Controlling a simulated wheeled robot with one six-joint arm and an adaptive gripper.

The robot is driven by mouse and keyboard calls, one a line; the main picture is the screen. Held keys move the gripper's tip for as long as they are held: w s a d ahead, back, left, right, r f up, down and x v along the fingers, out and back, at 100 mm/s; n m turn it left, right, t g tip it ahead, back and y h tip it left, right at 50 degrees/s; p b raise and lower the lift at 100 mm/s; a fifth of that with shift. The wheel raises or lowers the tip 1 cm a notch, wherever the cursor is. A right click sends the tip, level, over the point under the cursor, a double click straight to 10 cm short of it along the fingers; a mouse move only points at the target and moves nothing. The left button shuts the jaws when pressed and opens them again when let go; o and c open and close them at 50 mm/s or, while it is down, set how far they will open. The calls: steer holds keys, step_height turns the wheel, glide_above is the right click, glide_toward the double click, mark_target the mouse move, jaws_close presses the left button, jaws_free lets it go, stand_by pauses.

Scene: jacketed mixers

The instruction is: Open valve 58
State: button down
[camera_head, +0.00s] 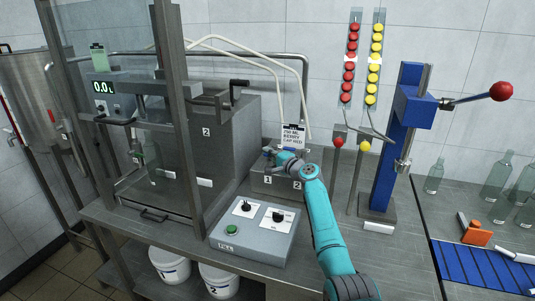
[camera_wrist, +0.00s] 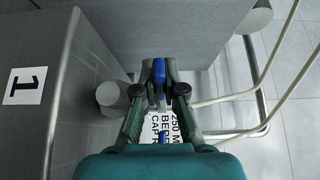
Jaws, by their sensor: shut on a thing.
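In the wrist view my gripper (camera_wrist: 159,88) is shut on a narrow blue piece (camera_wrist: 159,69), which looks like a handle or lever. I cannot tell whether it belongs to valve 58, as no label 58 is readable. The card (camera_head: 293,136) reads 250 ML, BERRY, CAP RED; it also shows in the wrist view (camera_wrist: 178,128), partly hidden behind the fingers.
A control box (camera_head: 255,232) with a green button and two dials stands in front. A large metal mixer (camera_head: 225,140) stands to the left. A blue press (camera_head: 390,140) with a red-balled lever stands right. Bottles (camera_head: 497,176) and a blue conveyor (camera_head: 480,268) are far right.

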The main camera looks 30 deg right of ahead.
steer(key=shift+s+d+n+g+y, duration=0.2)
steer(key=shift+n+y, duration=0.3)
steer(key=shift+y, duration=0.35)
steer(key=shift+s+d+n+g+y, duration=0.1)
steer(key=shift+s+n+g+y, duration=0.15)
steer(key=shift+n+y, duration=0.45)
steer(key=shift+f, duration=0.1)
steer(key=c, duration=1.2)
jaws_free()
steer(key=shift+c, duration=0.2)
steer(key=v, duration=1.2)
steer(key=shift+f, duration=0.1)
